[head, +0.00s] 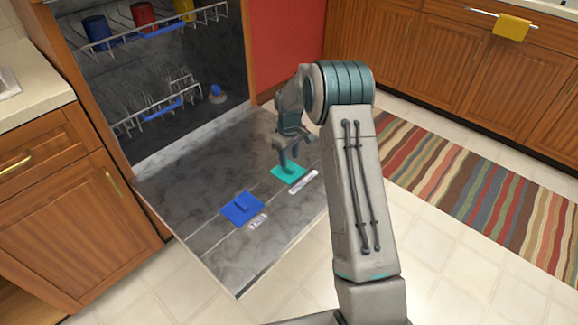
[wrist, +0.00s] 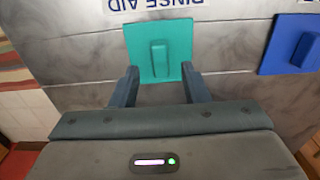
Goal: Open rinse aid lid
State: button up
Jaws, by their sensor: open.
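The rinse aid lid is a teal square (head: 288,174) with a raised handle, lying flat on the inside of the lowered dishwasher door (head: 190,175). In the wrist view the teal lid (wrist: 172,65) lies just ahead of my gripper (wrist: 159,78), with the upside-down label "RINSE AID" beyond it. My gripper's two fingers are apart, one on each side of the lid's upright handle, and nothing is between them in a grip. In the head view my gripper (head: 288,164) is low over the lid and hides part of it. Whether the fingers touch the lid, I cannot tell.
A blue square lid (head: 242,208) lies left of the teal one on the door. The dishwasher racks (head: 160,105) hold blue, red and yellow cups above. A striped rug (head: 470,175) and cabinets (head: 440,60) are to the right. The floor around the door is clear.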

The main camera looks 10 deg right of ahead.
aim_at(289, 166)
jog(key=shift+f, duration=1.85)
